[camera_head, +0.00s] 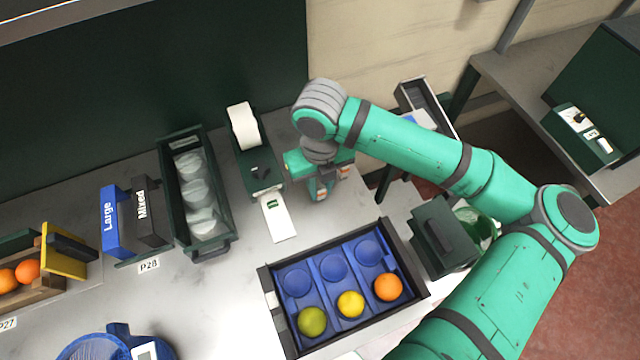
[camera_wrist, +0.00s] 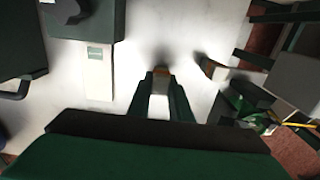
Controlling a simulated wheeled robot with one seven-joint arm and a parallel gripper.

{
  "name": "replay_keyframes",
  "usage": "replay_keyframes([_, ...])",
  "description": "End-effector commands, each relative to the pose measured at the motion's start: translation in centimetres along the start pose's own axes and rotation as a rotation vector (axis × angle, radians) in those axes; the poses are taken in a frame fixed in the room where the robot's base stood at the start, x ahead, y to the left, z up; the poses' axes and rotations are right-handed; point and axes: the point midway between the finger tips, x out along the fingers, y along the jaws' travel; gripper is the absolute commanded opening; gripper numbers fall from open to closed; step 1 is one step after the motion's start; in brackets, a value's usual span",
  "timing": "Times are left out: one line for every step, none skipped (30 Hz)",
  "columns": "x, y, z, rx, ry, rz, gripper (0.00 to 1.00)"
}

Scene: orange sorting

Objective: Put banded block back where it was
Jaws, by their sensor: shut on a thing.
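My gripper (camera_head: 322,190) is over the bare pale counter, between the label printer (camera_head: 262,178) and the dark stand at the right. It is shut on the banded block (camera_wrist: 159,86), which shows between the two fingers in the wrist view with a brownish top and a pale part below. In the head view my fingers and wrist hide most of the block. A dark shadow lies by the fingertips. I cannot tell whether the block touches the counter.
A black-rimmed tray (camera_head: 268,283) with blue cups holds a green, a yellow and an orange fruit in front of my gripper. A dark box (camera_head: 440,236) stands at its right. A dark bin (camera_head: 170,150) of clear jars and the Large sign (camera_head: 112,222) are left.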

Motion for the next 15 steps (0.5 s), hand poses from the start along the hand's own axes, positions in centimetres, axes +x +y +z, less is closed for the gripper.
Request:
replay_keyframes([0.08, 0.00, 0.00, 0.000, 0.000, 0.000, 0.00])
replay_keyframes([0.11, -0.01, 0.00, 0.000, 0.000, 0.000, 0.00])
replay_keyframes([0.17, -0.01, 0.00, 0.000, 0.000, 0.000, 0.00])
replay_keyframes([0.20, -0.01, 0.01, 0.000, 0.000, 0.000, 0.00])
replay_keyframes([0.24, -0.01, 0.01, 0.000, 0.000, 0.000, 0.00])
replay_keyframes([0.29, -0.01, 0.01, 0.000, 0.000, 0.000, 0.00])
replay_keyframes([0.33, -0.01, 0.01, 0.000, 0.000, 0.000, 0.00])
replay_keyframes([0.37, -0.01, 0.01, 0.000, 0.000, 0.000, 0.00])
replay_keyframes([0.42, -0.01, 0.01, 0.000, 0.000, 0.000, 0.00])
replay_keyframes([0.45, -0.01, 0.01, 0.000, 0.000, 0.000, 0.00])
replay_keyframes([0.49, -0.01, 0.01, 0.000, 0.000, 0.000, 0.00])
replay_keyframes([0.54, -0.01, 0.00, 0.000, 0.000, 0.000, 0.00])
replay_keyframes([0.57, -0.01, 0.00, 0.000, 0.000, 0.000, 0.00])
replay_keyframes([0.61, -0.01, 0.00, 0.000, 0.000, 0.000, 0.00])
replay_keyframes([0.66, -0.01, 0.00, 0.000, 0.000, 0.000, 0.00])
